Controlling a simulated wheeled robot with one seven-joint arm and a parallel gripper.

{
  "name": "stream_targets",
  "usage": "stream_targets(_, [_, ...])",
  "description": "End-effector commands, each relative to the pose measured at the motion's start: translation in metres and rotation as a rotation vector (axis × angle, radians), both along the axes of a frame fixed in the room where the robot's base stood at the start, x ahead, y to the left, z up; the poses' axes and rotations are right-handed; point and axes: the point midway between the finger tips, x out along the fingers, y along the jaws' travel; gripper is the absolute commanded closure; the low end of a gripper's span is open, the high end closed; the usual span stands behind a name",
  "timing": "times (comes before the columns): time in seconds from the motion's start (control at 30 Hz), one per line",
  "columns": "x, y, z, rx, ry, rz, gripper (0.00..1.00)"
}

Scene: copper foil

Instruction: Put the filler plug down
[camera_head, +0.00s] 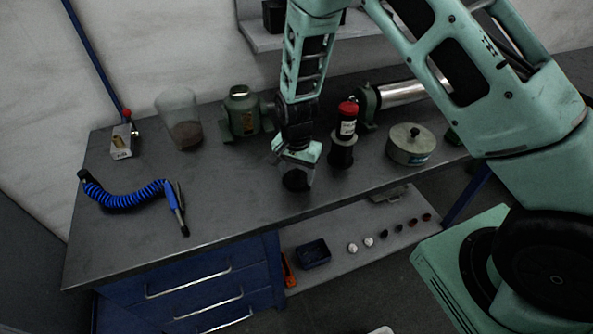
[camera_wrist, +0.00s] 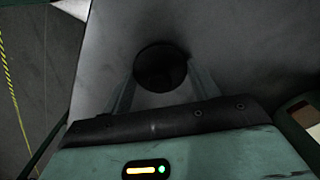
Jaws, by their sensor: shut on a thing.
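My gripper (camera_head: 297,165) points down over the front part of the grey bench top (camera_head: 235,195). It is shut on a round black filler plug (camera_head: 296,182), which shows just below the fingers. In the wrist view the filler plug (camera_wrist: 160,67) is a dark disc between the two pale fingers of my gripper (camera_wrist: 160,85). I cannot tell whether the plug touches the bench top or hangs slightly above it.
A black-and-red bottle (camera_head: 346,130) stands close to the right of my gripper, with a round lidded tin (camera_head: 410,145) beyond. A green pump body (camera_head: 242,112) and glass jar (camera_head: 181,120) stand behind. A blue coiled hose (camera_head: 130,198) lies left. Bench between is clear.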

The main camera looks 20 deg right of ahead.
Motion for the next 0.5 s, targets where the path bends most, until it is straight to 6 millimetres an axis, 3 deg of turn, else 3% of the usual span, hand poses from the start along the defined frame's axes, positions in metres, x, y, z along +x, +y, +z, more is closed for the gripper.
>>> stream_targets(0.1, [-0.0001, -0.0001, -0.0041, 0.0, 0.0, 0.0, 0.62])
stream_targets(0.13, [0.0001, -0.0001, -0.0028, 0.0, 0.0, 0.0, 0.32])
stream_targets(0.2, [-0.0001, -0.0001, -0.0025, 0.0, 0.0, 0.0, 0.18])
stream_targets(0.5, [0.0001, -0.0001, 0.0002, 0.0, 0.0, 0.0, 0.18])
